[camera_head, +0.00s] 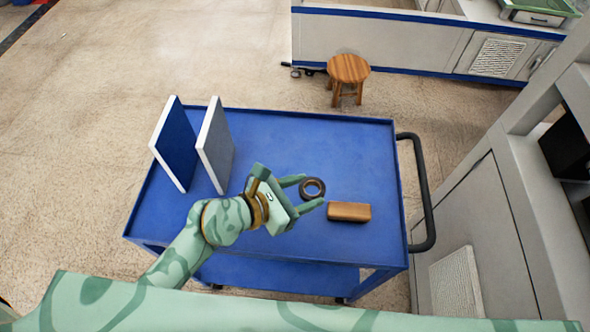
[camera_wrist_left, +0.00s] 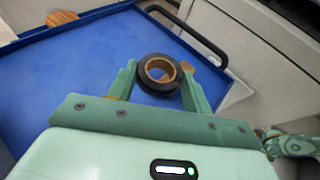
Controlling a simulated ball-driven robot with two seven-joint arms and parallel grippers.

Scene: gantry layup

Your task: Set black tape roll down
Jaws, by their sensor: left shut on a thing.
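The black tape roll (camera_head: 312,181), with a tan core, is between the two fingers of my left gripper (camera_head: 301,194). In the left wrist view the black tape roll (camera_wrist_left: 158,84) sits between the fingertips of my left gripper (camera_wrist_left: 160,88), which is shut on it. The roll is over the blue cart top (camera_head: 345,140); I cannot tell whether it touches the surface.
A brown block (camera_head: 349,212) lies on the cart just right of the gripper. Two upright panels (camera_head: 174,145) (camera_head: 215,145) stand at the cart's left. A black handle (camera_head: 428,190) is on the right side. The cart's back middle is clear. A wooden stool (camera_head: 348,70) stands behind.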

